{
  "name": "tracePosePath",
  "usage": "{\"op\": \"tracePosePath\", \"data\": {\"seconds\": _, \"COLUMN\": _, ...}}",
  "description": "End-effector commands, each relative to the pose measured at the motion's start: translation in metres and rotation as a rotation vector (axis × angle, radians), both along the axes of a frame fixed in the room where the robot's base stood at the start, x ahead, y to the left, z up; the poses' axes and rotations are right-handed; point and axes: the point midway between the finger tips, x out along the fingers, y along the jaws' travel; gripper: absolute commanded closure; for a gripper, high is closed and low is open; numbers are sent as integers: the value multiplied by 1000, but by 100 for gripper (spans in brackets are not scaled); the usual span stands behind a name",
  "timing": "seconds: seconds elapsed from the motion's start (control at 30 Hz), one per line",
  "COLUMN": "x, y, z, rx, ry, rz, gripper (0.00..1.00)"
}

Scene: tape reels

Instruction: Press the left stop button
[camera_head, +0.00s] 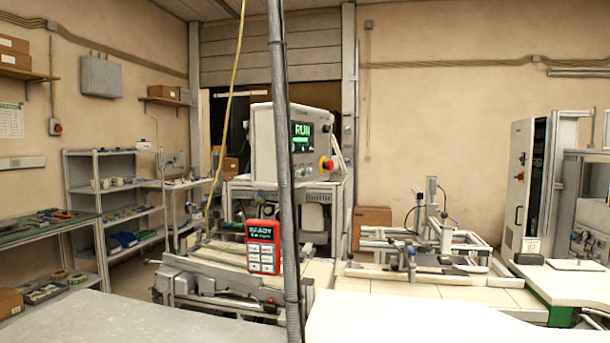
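A small red button on a wall box (57,128) shows on the left wall, far off. Another small red button (520,176) shows on the tall cabinet at the right. I cannot tell whether any of them is pressed. My gripper is not in this view, so its place and state are hidden.
A grey ribbed conduit (282,170) runs down the middle of the view, left of the control box button. A red panel (262,246) reading READY stands below. Pale surfaces (400,318) fill the foreground. Metal fixtures (425,240) stand at the right, shelving (110,190) at the left.

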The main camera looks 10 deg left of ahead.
Motion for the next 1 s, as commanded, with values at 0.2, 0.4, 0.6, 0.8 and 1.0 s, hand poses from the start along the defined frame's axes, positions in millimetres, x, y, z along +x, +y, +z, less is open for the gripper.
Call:
{"op": "tracePosePath", "data": {"seconds": 0.2, "x": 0, "y": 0, "z": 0, "rx": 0, "ry": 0, "rz": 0, "gripper": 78}}
{"op": "tracePosePath", "data": {"seconds": 0.4, "x": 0, "y": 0, "z": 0, "rx": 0, "ry": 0, "rz": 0, "gripper": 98}}
{"op": "tracePosePath", "data": {"seconds": 0.6, "x": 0, "y": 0, "z": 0, "rx": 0, "ry": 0, "rz": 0, "gripper": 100}}
{"op": "tracePosePath", "data": {"seconds": 0.8, "x": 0, "y": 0, "z": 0, "rx": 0, "ry": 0, "rz": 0, "gripper": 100}}
{"op": "tracePosePath", "data": {"seconds": 1.0, "x": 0, "y": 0, "z": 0, "rx": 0, "ry": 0, "rz": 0, "gripper": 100}}
